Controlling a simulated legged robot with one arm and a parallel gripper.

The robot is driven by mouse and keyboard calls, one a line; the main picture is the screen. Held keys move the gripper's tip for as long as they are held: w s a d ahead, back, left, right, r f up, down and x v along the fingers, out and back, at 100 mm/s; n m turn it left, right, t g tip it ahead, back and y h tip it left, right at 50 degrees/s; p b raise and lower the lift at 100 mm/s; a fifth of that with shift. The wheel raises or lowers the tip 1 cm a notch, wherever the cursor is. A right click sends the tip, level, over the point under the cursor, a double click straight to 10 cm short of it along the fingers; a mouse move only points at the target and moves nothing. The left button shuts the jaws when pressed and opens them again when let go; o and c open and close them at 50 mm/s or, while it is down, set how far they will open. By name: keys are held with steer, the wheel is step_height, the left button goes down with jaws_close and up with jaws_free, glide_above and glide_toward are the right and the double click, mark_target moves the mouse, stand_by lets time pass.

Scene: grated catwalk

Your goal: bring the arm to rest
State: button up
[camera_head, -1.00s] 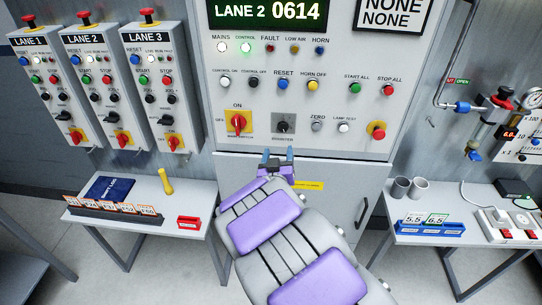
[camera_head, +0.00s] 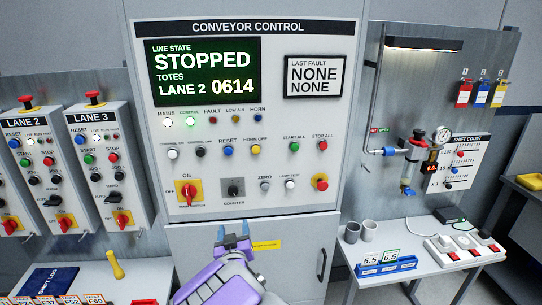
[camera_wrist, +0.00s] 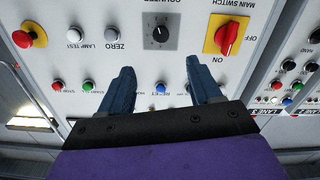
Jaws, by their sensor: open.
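My gripper (camera_head: 233,240) is in front of the lower edge of the conveyor control panel (camera_head: 345,120), below the counter knob (camera_head: 233,188). Its two blue-grey fingers are apart with nothing between them. In the wrist view my gripper (camera_wrist: 166,82) also shows open and empty, with the panel face beyond the fingertips. That view shows the panel rotated, with the red main switch (camera_wrist: 229,38) at the upper right. My purple and grey arm reaches up from the bottom of the head view. I cannot tell the exact gap between the fingertips and the panel.
Lane boxes (camera_head: 120,165) hang at the left above a table with a yellow object (camera_head: 115,265). At the right, a table holds two grey cups (camera_head: 360,232), a blue tray (camera_head: 385,269) and a power strip (camera_head: 463,250). A pipe and gauge (camera_head: 443,134) are mounted above it.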

steer(key=s+d+f+m+g+h, duration=0.15)
steer(key=s+d+g, duration=0.3)
steer(key=d, duration=0.45)
steer(key=s+d+r+m+g+h, duration=0.1)
steer(key=s+d+m+g, duration=0.1)
steer(key=s+d+g, duration=0.45)
steer(key=s+d+r+g, duration=0.1)
steer(key=s+d, duration=0.4)
steer(key=s, duration=0.6)
steer(key=s+d+m+g, duration=0.1)
steer(key=s+d+g, duration=0.3)
steer(key=s, duration=0.6)
steer(key=s+d+r+g+h, duration=0.1)
steer(key=s+d+g, duration=0.2)
steer(key=s+d, duration=0.3)
steer(key=s, duration=0.5)
steer(key=shift+s+r, duration=0.3)
steer(key=shift+s, duration=0.05)
steer(key=shift+m, duration=0.25)
steer(key=shift+d, duration=0.1)
